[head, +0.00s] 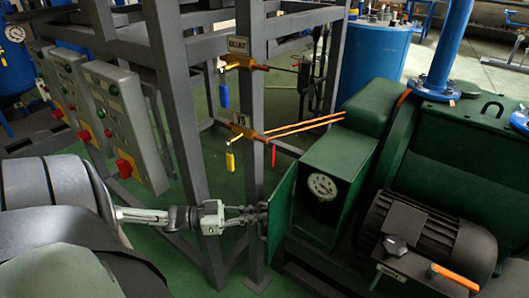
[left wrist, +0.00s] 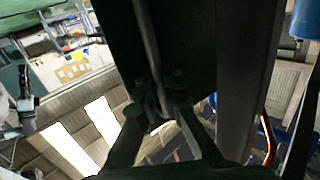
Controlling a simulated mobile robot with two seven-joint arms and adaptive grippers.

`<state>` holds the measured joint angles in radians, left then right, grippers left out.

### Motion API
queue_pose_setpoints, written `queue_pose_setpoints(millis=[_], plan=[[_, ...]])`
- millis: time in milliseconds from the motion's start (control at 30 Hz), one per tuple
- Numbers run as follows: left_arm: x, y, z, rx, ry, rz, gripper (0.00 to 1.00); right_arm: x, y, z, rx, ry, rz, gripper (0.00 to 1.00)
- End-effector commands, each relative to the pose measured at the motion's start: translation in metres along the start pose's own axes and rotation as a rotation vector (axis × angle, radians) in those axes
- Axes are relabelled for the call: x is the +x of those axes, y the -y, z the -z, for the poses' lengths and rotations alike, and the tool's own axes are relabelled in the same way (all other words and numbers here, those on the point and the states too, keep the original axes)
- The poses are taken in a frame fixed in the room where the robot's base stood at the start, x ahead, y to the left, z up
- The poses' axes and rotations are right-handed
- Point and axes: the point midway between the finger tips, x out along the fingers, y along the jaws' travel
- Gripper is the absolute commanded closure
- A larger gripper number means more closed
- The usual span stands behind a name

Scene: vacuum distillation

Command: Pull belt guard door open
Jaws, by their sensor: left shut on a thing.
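The belt guard door (head: 281,208) is a green panel on the left side of a green box (head: 339,185). The door stands swung out, and a round gauge (head: 322,186) shows inside the open box. My left gripper (head: 262,213) reaches the door from the left and is shut at its near face. In the left wrist view, my left gripper (left wrist: 160,110) closes around a dark upright bar, the door handle (left wrist: 148,45), on the dark door panel (left wrist: 190,45). The exact finger contact is hard to see in the shadow. My right gripper is out of view.
A black motor (head: 428,238) sits right of the box, before a large green machine (head: 450,140). Grey frame posts (head: 250,110) stand behind my left gripper. Control boxes (head: 125,125) with red knobs are at left.

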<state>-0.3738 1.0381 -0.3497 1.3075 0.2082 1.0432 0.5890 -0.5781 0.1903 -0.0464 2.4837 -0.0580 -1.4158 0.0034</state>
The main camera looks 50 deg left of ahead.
Motion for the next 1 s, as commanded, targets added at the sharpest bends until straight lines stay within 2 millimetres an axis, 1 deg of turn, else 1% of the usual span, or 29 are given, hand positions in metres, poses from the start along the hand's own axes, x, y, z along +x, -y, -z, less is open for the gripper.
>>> queue_pose_setpoints(millis=[100,500,533,600,867,1000], plan=[[-0.0013,0.0039,0.0007,0.000,-0.001,0.005,1.00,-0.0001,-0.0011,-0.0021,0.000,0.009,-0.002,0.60],[-0.0014,0.0048,0.0008,0.000,-0.001,0.006,1.00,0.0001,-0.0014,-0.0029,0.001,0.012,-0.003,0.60],[-0.0013,0.0048,0.0008,0.000,-0.001,0.006,0.90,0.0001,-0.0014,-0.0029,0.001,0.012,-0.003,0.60],[-0.0012,0.0047,0.0008,0.001,-0.001,0.006,0.82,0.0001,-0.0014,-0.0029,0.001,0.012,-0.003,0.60],[-0.0015,0.0035,0.0008,0.001,0.000,0.003,0.82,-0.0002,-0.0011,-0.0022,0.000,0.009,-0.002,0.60],[-0.0025,0.0028,0.0087,0.001,0.002,0.002,0.82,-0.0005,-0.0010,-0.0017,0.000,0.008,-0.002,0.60]])
